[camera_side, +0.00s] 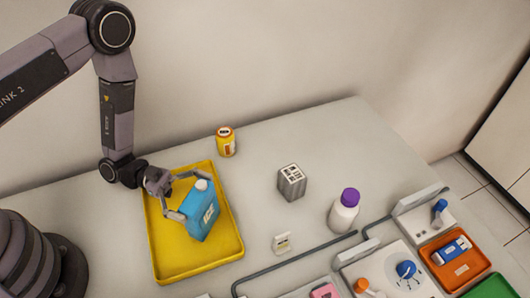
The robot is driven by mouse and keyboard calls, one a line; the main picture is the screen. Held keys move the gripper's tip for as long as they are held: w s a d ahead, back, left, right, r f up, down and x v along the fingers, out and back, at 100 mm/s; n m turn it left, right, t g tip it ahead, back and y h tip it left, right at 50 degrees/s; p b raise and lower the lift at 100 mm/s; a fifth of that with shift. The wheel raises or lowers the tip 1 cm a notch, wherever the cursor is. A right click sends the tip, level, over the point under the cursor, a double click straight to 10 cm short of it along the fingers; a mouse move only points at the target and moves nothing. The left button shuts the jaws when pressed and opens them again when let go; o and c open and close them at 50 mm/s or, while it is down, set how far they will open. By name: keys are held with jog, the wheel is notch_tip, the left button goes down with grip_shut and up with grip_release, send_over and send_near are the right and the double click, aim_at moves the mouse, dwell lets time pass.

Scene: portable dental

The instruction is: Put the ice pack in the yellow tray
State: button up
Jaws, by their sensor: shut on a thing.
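The ice pack (201,211) is a blue, box-like piece with a white cap on top and a pale label. It stands roughly upright over the right part of the yellow tray (156,257), within its rim in the picture. My gripper (188,198) reaches in from the left and is shut on the ice pack, with one finger low on its left face and the other behind it near the cap. The underside of the ice pack is hard to see, so I cannot tell whether it touches the tray floor.
A yellow can (226,142) stands behind the tray. A grey slotted block (291,182) and a white bottle with a purple cap (344,212) stand to the right. A grey tube (290,263) crosses the front. An orange tray (452,264) lies at far right.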

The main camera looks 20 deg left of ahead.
jog(key=o, duration=0.9)
jog(key=shift+f, duration=0.15)
jog(key=shift+w+a+r, duration=0.1)
jog(key=shift+a+r, duration=0.1)
jog(key=shift+a, duration=0.1)
jog(key=a, duration=0.2)
jog(key=shift+a, duration=0.4)
notch_tip(320, 180, up, 7)
jog(key=shift+d, duration=0.2)
